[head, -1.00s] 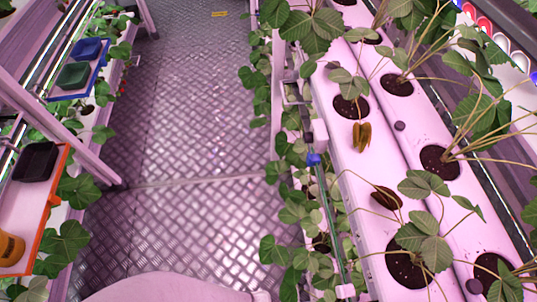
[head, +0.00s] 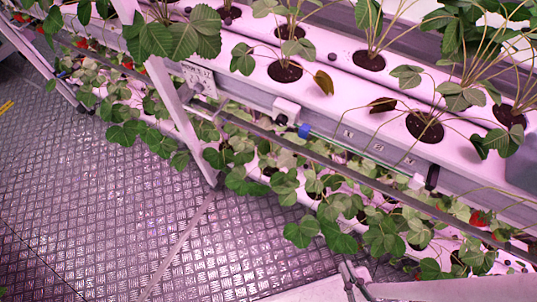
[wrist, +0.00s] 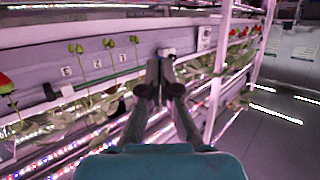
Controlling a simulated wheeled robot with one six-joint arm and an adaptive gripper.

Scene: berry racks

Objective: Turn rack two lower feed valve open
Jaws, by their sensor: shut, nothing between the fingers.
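In the head view a blue fitting (head: 304,130) sits at the end of a thin clear tube, beside a white block (head: 286,110) on the rack's side. I cannot tell whether it is the lower feed valve. In the wrist view my gripper (wrist: 160,62) is shut and empty, its fingers pointing at the rack. A white round fitting (wrist: 167,52) shows just beyond the fingertips, partly hidden by them. I cannot tell whether they touch it. No valve handle is clear in this view. My gripper is not in the head view.
White planting channels (head: 340,105) with strawberry plants run across the rack, and leaves (head: 385,230) hang below. A slanted post (head: 180,115) stands beside the fitting. The metal floor (head: 90,200) is clear. Small number labels (wrist: 83,67) line the rack side.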

